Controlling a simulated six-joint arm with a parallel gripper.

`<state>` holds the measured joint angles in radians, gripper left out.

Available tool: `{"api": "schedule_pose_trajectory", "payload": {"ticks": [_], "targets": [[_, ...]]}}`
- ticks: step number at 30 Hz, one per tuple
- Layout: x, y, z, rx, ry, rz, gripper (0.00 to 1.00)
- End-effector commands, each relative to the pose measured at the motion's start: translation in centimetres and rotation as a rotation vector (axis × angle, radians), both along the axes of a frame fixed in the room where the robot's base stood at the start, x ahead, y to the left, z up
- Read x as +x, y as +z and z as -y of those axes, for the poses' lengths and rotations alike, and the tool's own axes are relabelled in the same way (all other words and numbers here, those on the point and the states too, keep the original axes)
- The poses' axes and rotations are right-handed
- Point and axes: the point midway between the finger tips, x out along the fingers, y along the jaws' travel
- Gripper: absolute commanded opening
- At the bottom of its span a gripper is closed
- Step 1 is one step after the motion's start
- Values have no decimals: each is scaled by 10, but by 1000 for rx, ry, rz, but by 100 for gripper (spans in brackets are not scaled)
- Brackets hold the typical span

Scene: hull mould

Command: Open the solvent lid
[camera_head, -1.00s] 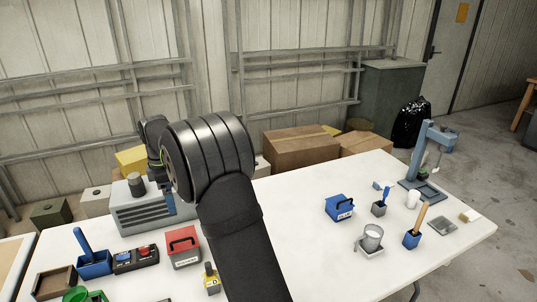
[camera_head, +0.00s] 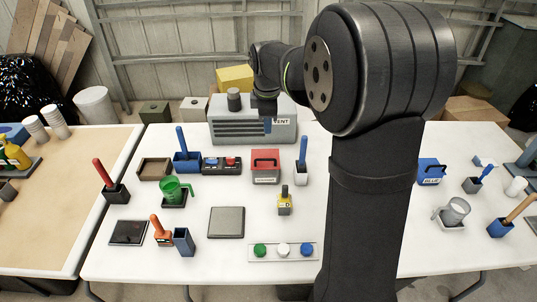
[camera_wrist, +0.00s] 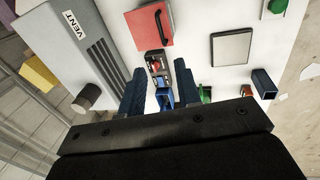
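A red box (camera_head: 266,165) with a black handle on its lid stands on the white table, in front of the grey vent unit. Its front label is too small to read. The red lid (camera_wrist: 150,25) and its black handle also show at the top of the wrist view; the lid looks closed. A blue box (camera_head: 431,172) with a dark handle stands right of my arm, its label also unclear. My gripper (camera_head: 269,124) hangs at the front of the vent unit, behind the red box. In the wrist view its two blue fingers (camera_wrist: 159,92) are apart with nothing held.
The grey vent unit (camera_head: 252,128) is close beside my gripper. A black box with red and blue buttons (camera_head: 222,165), a blue holder (camera_head: 187,162) and a white holder with a blue handle (camera_head: 301,175) flank the red box.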

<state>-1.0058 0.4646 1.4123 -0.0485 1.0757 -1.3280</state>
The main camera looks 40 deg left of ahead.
Motion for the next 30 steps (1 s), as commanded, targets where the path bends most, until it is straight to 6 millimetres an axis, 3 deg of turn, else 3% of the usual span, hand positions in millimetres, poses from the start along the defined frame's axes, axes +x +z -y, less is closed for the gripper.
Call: {"api": "schedule_pose_trajectory", "payload": {"ticks": [5, 21, 30], "targets": [[2, -18, -2, -1, 0, 1, 31], [18, -131, -17, -3, 0, 0, 31], [23, -166, -23, 0, 0, 1, 31]]}}
